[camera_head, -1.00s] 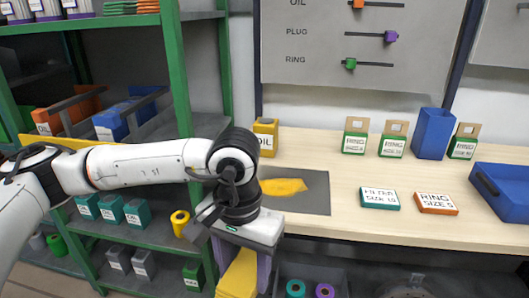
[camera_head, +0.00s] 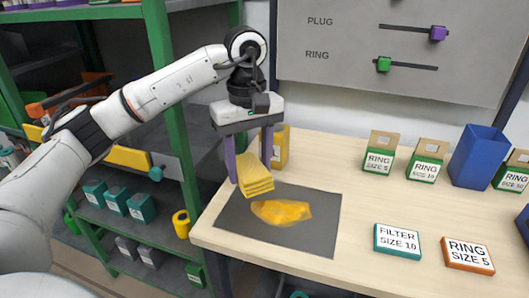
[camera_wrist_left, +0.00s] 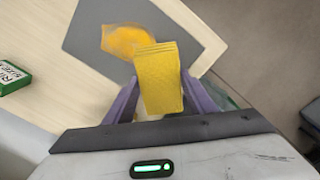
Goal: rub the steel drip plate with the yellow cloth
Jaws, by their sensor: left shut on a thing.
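My left gripper (camera_head: 250,160) is shut on the folded yellow cloth (camera_head: 255,180), which hangs down between the purple fingers. The cloth is above the back left part of the grey steel drip plate (camera_head: 315,236); I cannot tell whether its lower edge touches the plate. An orange-yellow smear (camera_head: 281,212) lies on the plate, just in front of the cloth. In the left wrist view the cloth (camera_wrist_left: 160,80) is between the fingers, with the smear (camera_wrist_left: 124,40) beyond it on the plate (camera_wrist_left: 82,38). My right gripper is not in view.
A yellow oil box (camera_head: 281,147) stands close behind the gripper. A teal filter box (camera_head: 397,241) and an orange ring box (camera_head: 468,256) lie to the right of the plate. Green ring boxes (camera_head: 379,160) and a blue bin (camera_head: 476,158) stand farther back. A green shelf (camera_head: 170,120) is at the left.

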